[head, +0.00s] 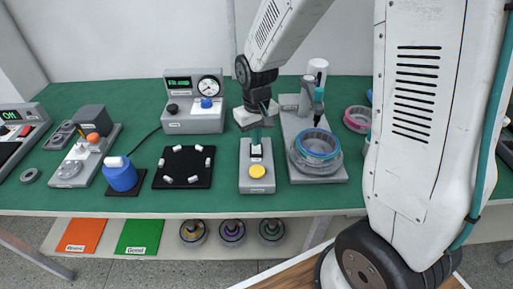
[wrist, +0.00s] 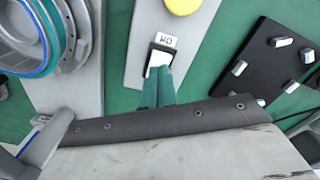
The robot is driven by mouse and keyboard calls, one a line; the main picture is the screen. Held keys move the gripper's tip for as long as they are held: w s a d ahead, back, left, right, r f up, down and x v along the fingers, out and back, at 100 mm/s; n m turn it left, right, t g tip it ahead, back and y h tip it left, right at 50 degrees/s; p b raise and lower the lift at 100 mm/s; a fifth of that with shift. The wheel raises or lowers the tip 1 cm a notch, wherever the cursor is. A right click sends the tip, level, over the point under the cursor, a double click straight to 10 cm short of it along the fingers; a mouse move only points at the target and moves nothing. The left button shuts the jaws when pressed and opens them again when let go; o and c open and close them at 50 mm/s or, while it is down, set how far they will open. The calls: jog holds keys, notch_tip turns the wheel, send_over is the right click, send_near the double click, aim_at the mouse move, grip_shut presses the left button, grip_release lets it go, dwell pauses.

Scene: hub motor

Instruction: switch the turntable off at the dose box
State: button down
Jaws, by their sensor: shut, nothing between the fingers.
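A narrow grey box (head: 256,182) on the green table carries a yellow round button (head: 257,171) and a small rocker switch. I take it for the dose box; its front label is too small to read. In the wrist view, the black-framed white rocker switch (wrist: 158,58) has a label above it that seems to read ON upside down. My gripper (head: 256,141) is shut and empty, pointing down over the switch. In the wrist view its teal fingertips (wrist: 160,74) reach the rocker; I cannot tell whether they touch. The turntable (head: 317,163) on the right holds a blue-rimmed ring (head: 318,142).
A gauge box (head: 195,120) stands behind to the left. A black plate with white blocks (head: 183,167) and a blue cylinder (head: 121,178) lie left of the narrow box. The dispenser post (head: 318,100) stands close behind the turntable. A pink ring (head: 357,118) lies further right.

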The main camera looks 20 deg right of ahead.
aim_at(257, 150)
jog(key=shift+f, duration=1.3)
dwell(0.9)
jog(key=shift+r, duration=3.55)
jog(key=shift+s, duration=0.1)
